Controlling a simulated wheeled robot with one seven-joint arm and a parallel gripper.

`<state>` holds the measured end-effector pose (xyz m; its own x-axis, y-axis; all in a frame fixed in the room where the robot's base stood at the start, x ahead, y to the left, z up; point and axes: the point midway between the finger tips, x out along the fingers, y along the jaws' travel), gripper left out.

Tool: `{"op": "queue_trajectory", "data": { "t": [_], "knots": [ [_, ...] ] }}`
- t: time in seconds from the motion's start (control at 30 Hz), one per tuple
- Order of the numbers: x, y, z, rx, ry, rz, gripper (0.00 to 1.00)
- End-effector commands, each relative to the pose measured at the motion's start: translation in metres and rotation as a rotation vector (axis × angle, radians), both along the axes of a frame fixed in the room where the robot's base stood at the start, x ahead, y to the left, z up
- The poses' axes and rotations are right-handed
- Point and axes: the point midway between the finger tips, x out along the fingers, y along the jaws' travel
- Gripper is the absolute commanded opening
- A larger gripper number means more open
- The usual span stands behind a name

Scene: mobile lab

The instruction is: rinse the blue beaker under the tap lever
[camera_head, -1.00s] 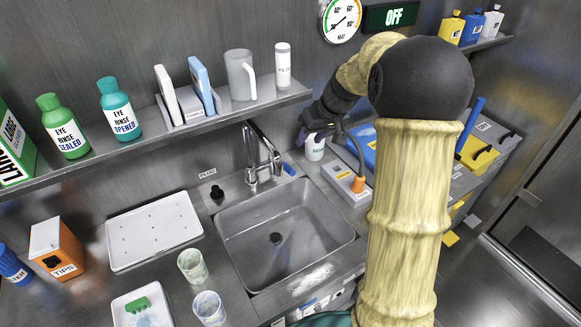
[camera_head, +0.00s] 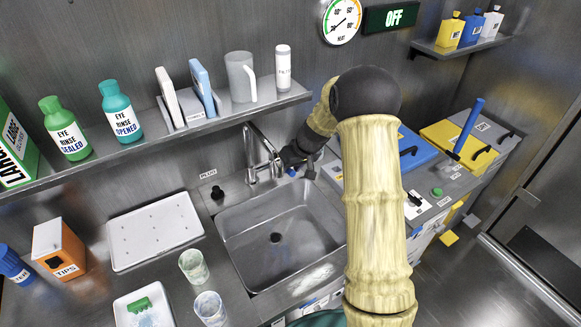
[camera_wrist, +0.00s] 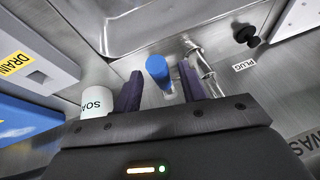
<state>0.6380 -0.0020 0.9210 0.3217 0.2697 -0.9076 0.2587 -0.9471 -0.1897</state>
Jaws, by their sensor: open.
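Two clear beakers stand on the counter left of the sink. The nearer beaker (camera_head: 209,308) looks faintly bluish, and the farther beaker (camera_head: 193,266) has a greenish tint. The steel tap (camera_head: 262,160) stands at the back of the sink (camera_head: 285,240). The blue tap lever (camera_wrist: 158,68) shows between the two purple fingers of my gripper (camera_wrist: 157,88) in the wrist view. My gripper is open and empty, with a finger on each side of the lever; contact cannot be told. In the head view, my arm partly hides this area.
A soap bottle (camera_wrist: 97,98) stands close beside one finger. A white drying tray (camera_head: 155,231) and a small tray with a green brush (camera_head: 138,304) lie left. The shelf (camera_head: 200,128) overhangs the counter. The sink basin is empty.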

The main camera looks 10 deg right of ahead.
Motion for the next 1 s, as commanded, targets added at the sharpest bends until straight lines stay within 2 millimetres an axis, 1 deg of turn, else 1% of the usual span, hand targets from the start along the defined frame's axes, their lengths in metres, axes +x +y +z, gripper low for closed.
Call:
{"op": "queue_trajectory", "data": {
  "t": [0.1, 0.3, 0.33, 0.53, 0.77, 1.0],
  "knots": [
    [0.002, 0.001, -0.004, 0.000, 0.000, 0.000, 0.41],
    [0.002, 0.001, -0.004, 0.000, -0.001, 0.000, 0.41],
    [0.002, 0.001, -0.004, 0.000, -0.001, 0.000, 0.40],
    [0.001, 0.001, -0.004, -0.001, -0.001, -0.001, 0.00],
    [0.002, 0.000, -0.004, 0.000, -0.001, 0.007, 0.00],
    [0.007, -0.012, -0.006, 0.000, -0.003, 0.105, 0.00]
  ]
}}
